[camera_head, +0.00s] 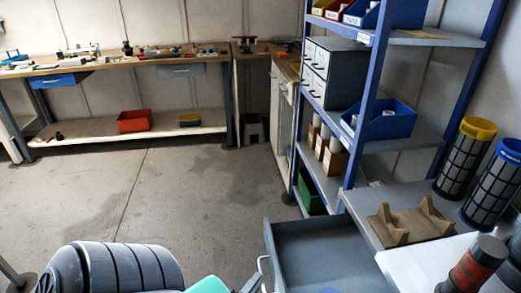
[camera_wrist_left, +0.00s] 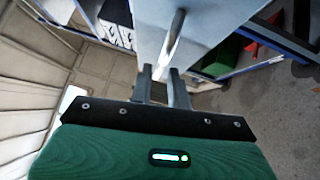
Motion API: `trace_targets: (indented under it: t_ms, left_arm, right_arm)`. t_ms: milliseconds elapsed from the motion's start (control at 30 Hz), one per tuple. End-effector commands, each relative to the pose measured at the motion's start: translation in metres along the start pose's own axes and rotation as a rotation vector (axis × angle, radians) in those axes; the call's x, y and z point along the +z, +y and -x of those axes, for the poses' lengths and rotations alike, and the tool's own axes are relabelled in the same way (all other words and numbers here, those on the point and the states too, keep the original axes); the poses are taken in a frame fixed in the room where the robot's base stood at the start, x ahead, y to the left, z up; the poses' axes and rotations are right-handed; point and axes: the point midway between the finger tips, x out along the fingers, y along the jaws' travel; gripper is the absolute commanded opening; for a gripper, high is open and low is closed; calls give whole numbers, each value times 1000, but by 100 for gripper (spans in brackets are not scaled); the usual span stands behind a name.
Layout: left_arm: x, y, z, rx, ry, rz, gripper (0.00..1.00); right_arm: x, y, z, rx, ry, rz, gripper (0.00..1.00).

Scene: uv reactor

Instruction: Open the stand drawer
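The grey stand drawer (camera_head: 320,250) is pulled well out from under the stand's worktop, at the bottom middle of the head view. I see into its tray, and its near end is cut off by the frame. A pale bar handle (camera_head: 262,268) is on its left-facing front. The handle (camera_wrist_left: 174,42) also shows in the left wrist view against the flat drawer front (camera_wrist_left: 210,30). My left gripper (camera_wrist_left: 161,85) has its two fingers closely around the handle and appears shut on it. In the head view its fingers are mostly cut off at the bottom edge. My right gripper is out of view.
The stand's worktop holds a wooden cradle (camera_head: 410,222), a yellow-topped cylinder (camera_head: 466,158), a blue-topped cylinder (camera_head: 495,185) and a red-banded dark cylinder (camera_head: 473,265). A blue-framed shelf (camera_head: 362,95) stands behind the drawer. The floor (camera_head: 170,190) left of the drawer is clear.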

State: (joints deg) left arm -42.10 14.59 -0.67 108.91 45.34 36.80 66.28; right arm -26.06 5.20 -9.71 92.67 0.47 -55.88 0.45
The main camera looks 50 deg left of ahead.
Motion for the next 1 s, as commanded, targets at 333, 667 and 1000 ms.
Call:
trace_targets:
  t_ms: [333, 667, 1000]
  left_arm:
    - [0, -2, 75, -5, 0, 0, 18]
    - [0, -1, 106, -2, 0, 2, 18]
    - [0, 0, 107, -1, 0, 1, 18]
  right_arm:
    - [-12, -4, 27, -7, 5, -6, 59]
    - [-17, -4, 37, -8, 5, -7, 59]
    - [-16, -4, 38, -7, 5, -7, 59]
